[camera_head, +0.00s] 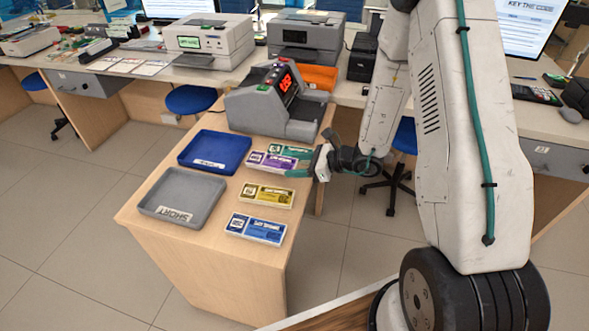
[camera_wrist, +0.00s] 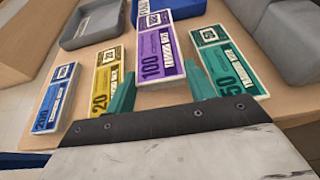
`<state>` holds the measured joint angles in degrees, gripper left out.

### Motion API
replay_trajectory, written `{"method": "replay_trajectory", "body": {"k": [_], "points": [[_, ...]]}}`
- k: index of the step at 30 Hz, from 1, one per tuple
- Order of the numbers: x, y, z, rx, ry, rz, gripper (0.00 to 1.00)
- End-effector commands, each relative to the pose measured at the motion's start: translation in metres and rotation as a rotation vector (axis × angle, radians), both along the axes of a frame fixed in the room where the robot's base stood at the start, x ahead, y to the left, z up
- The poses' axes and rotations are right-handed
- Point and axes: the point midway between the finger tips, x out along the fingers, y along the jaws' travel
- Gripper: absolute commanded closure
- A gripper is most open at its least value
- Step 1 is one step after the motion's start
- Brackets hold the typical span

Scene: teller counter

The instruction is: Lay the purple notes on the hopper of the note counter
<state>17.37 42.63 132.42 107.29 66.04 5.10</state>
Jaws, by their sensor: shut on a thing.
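The purple notes (camera_head: 264,160) are a flat banded bundle marked 100, lying on the small wooden table between the yellow and green bundles. They also show in the wrist view (camera_wrist: 160,45). My gripper (camera_wrist: 161,88) has its two teal fingers on either side of the bundle's near end and is shut on it. In the head view my gripper (camera_head: 301,172) reaches in from the right, low at the table's right edge. No clear gap shows between bundle and table. The grey note counter (camera_head: 272,112), with a red lit display, stands behind the bundles. Its hopper is not clearly made out.
Green notes (camera_wrist: 232,62) lie close on the right of the purple ones. Yellow notes (camera_head: 266,196) and blue notes (camera_head: 257,229) lie nearer the front. A blue tray (camera_head: 187,160) and a grey tray (camera_head: 150,204) sit on the left. A long counter with machines runs behind.

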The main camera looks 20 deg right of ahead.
Motion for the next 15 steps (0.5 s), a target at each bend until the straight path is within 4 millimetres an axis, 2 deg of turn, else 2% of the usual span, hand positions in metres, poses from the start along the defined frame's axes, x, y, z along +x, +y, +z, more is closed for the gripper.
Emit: {"method": "replay_trajectory", "body": {"k": [6, 15], "points": [[-0.001, 0.012, -0.029, 0.001, 0.003, 0.016, 0.70], [-0.001, 0.011, -0.031, 0.001, 0.001, 0.016, 0.70]]}}
